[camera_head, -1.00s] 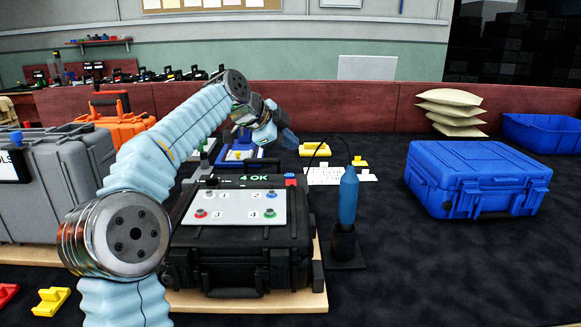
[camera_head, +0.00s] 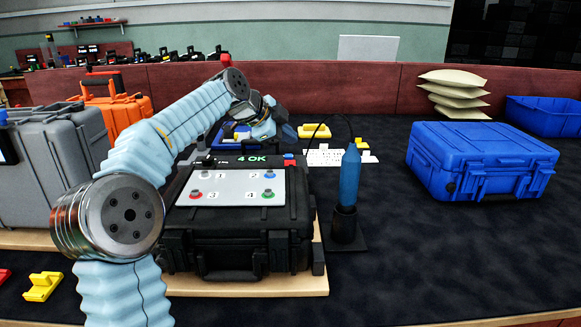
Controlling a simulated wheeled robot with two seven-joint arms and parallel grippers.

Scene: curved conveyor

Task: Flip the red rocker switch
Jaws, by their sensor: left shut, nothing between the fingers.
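The red rocker switch (camera_head: 290,160) sits at the back right corner of the top of a black case (camera_head: 238,245). The case's pale panel (camera_head: 232,187) carries several coloured buttons numbered 1 to 4, and a green "4 OK" shows behind it. My left arm reaches in from the left and over behind the case. My left gripper (camera_head: 287,132) is shut and empty, just behind and above the switch, apart from it as far as I can tell. My right gripper is not in view.
A blue tool (camera_head: 349,178) stands upright in a dark holder right of the black case. A blue case (camera_head: 480,165) lies farther right, with stacked beige bags (camera_head: 452,95) behind. A grey case (camera_head: 60,165) and an orange case (camera_head: 120,108) stand left. Dark mat is clear at front right.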

